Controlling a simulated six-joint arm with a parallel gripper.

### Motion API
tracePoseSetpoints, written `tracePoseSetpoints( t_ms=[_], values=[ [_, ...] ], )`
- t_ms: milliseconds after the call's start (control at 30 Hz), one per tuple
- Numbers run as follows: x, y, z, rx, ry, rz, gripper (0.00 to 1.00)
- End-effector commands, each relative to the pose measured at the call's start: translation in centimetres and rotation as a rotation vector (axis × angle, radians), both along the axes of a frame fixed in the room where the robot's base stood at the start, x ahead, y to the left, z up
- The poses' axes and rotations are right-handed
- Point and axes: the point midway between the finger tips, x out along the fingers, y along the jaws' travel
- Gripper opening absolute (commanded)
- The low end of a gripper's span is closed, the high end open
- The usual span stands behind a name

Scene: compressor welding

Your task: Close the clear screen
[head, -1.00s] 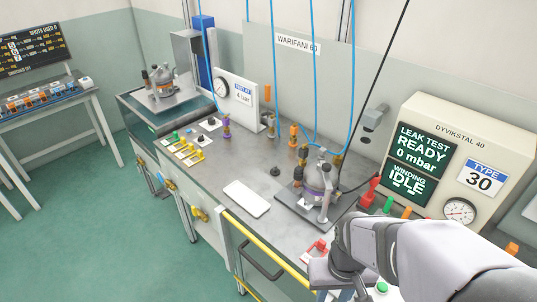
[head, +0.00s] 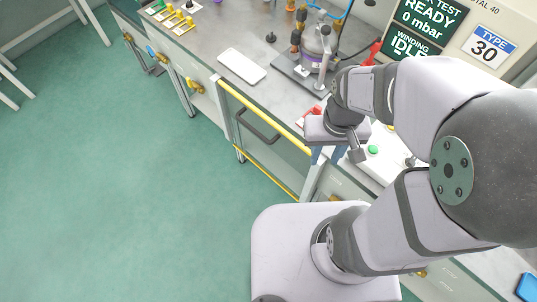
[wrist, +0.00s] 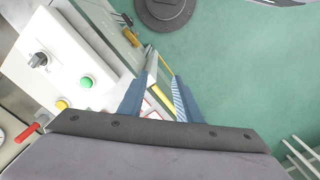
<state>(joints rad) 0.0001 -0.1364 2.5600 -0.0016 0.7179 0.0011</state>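The clear screen (head: 262,150) hangs low at the front of the bench, a see-through panel with yellow bars along its top and bottom edges. Its dark curved handle (head: 260,126) is at the upper middle. My gripper (head: 327,158) is right of the screen, over the bench's front edge, pointing down. In the wrist view its two blue fingers (wrist: 162,92) are apart and hold nothing. A yellow bar (wrist: 166,66) shows beyond the fingertips. My gripper looks apart from the handle.
A white control panel with a green button (head: 373,150) is just right of my gripper. A compressor (head: 318,44) stands on a plate on the bench behind. A white pad (head: 242,66) lies on the bench. The green floor (head: 130,200) at left is clear.

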Motion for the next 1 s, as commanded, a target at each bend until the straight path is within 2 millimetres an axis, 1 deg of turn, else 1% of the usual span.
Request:
tracePoseSetpoints(
  t_ms=[33, 67, 100, 133, 267, 367, 467, 500, 567, 633, 700, 767, 800, 867, 900, 967, 1000],
  values=[
    [0.0, 0.0, 0.0, 0.000, 0.000, 0.001, 0.22],
    [0.0, 0.0, -0.1, -0.001, 0.001, 0.003, 0.14],
    [0.0, 0.1, -0.2, -0.003, 0.005, 0.011, 0.05],
    [0.0, 0.1, -0.4, -0.006, 0.010, 0.022, 0.00],
    [0.2, 0.5, -2.0, -0.040, 0.059, 0.133, 0.00],
    [0.6, 1.0, -4.1, -0.100, 0.131, 0.301, 0.00],
    [1.4, 1.6, -6.7, -0.198, 0.227, 0.529, 0.00],
    [2.0, 1.9, -7.8, -0.248, 0.269, 0.631, 0.00],
    [3.1, 2.5, -9.5, -0.336, 0.331, 0.788, 0.00],
    [4.6, 3.4, -11.3, -0.451, 0.399, 0.966, 0.00],
    [6.3, 4.9, -12.9, -0.578, 0.459, 1.133, 0.00],
    [7.8, 6.5, -14.2, -0.695, 0.504, 1.263, 0.00],
    [8.7, 7.8, -15.0, -0.776, 0.529, 1.343, 0.00],
    [9.9, 10.0, -16.1, -0.901, 0.560, 1.452, 0.00],
    [10.7, 11.6, -16.8, -0.987, 0.575, 1.517, 0.00],
    [11.4, 14.1, -17.8, -1.112, 0.591, 1.600, 0.00],
    [11.8, 15.8, -18.3, -1.194, 0.598, 1.645, 0.00]
  ],
)
